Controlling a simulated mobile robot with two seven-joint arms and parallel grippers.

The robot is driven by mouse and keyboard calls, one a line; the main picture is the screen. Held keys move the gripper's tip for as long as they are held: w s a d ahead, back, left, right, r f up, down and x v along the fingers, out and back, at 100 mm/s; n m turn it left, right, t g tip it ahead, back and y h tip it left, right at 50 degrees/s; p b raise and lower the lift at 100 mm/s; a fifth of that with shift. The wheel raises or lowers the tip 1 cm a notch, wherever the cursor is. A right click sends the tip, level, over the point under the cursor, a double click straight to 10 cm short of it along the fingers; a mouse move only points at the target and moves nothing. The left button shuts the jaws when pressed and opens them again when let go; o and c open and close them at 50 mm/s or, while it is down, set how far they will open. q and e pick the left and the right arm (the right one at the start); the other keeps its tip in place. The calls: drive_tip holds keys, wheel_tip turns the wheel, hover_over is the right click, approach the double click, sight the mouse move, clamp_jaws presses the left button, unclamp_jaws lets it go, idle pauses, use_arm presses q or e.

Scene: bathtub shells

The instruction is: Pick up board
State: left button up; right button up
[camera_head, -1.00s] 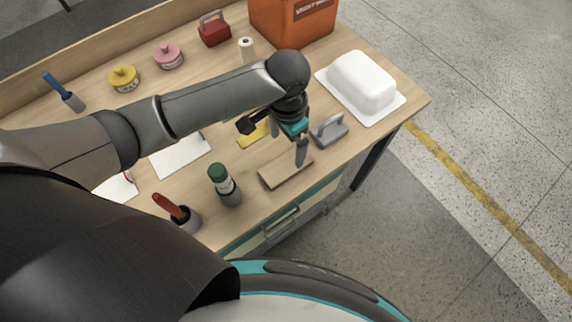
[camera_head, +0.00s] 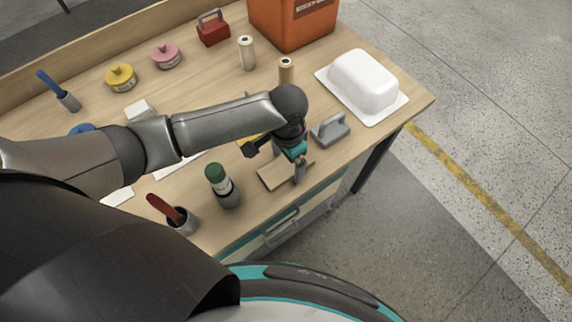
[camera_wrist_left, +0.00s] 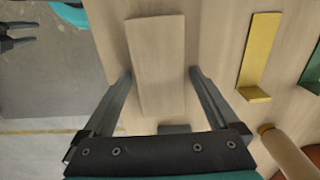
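The board (camera_head: 272,177) is a flat light wooden piece lying on the workbench near its front edge. In the left wrist view the board (camera_wrist_left: 157,65) fills the middle. My left gripper (camera_head: 298,172) is low over the board and hides part of it in the head view. In the left wrist view my left gripper (camera_wrist_left: 160,78) is open and empty, one finger on each side of the board, with gaps between. A dark two-pronged part at the wrist view's left edge looks like my right gripper (camera_wrist_left: 17,35), its prongs apart, far from the board.
A green-capped bottle (camera_head: 221,185) and a cup with a red-handled tool (camera_head: 180,218) stand left. A yellow bracket (camera_wrist_left: 259,55) lies beside the board.

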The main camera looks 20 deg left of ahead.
use_arm(q)
drive_tip(key=c, duration=1.3)
drive_tip(key=shift+o, duration=0.2)
